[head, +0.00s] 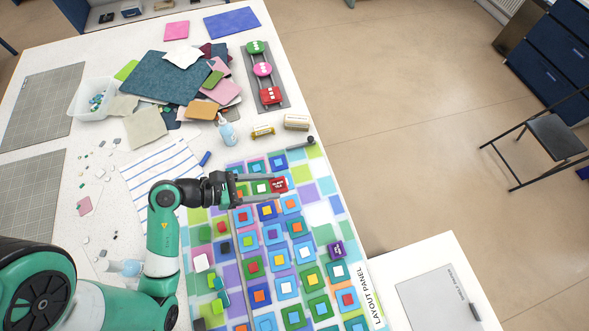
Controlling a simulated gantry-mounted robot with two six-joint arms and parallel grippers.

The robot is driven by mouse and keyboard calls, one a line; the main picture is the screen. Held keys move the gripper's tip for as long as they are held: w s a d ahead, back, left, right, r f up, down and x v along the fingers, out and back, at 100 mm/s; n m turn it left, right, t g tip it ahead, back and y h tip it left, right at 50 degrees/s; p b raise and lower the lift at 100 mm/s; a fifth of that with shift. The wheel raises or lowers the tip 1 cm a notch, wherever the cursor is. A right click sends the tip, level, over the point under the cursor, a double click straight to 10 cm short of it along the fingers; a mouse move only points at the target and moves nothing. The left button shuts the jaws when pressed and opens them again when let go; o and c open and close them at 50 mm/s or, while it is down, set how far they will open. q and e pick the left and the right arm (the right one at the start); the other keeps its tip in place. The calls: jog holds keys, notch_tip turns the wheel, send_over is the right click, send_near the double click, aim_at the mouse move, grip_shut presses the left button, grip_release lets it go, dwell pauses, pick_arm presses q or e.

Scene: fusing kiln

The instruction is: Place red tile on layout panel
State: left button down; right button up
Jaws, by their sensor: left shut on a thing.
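The layout panel (375,303) is covered with a grid of coloured squares, many with smaller squares stacked on them. My left gripper (278,189) is over its upper part, with its fingers pointing right. It is shut on a small red tile (279,184) with white lettering, held between the fingertips. I cannot tell whether the tile touches the panel below. My right gripper is not in view.
A dark rack (277,104) with green, pink and red pieces stands beyond the panel. A small bottle (227,132), a clear bin (88,112) and a pile of coloured sheets (160,77) lie nearby. A lettered purple piece (336,249) sits at the panel's right.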

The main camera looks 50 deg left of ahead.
pick_arm(q)
jog(key=shift+s+d+r, duration=0.2)
jog(key=shift+d, duration=0.15)
jog(key=shift+w, duration=0.1)
jog(key=b, duration=0.4)
send_over(300, 174)
jog(key=s, duration=0.1)
jog(key=f, duration=0.9)
jog(key=shift+d, duration=0.25)
jog(key=shift+w+a+f, duration=0.15)
jog(key=shift+w+f, duration=0.1)
jog(key=shift+w, duration=0.05)
jog(key=f, duration=0.1)
jog(key=f+b, duration=0.2)
jog(key=shift+w, duration=0.25)
jog(key=shift+f, duration=0.3)
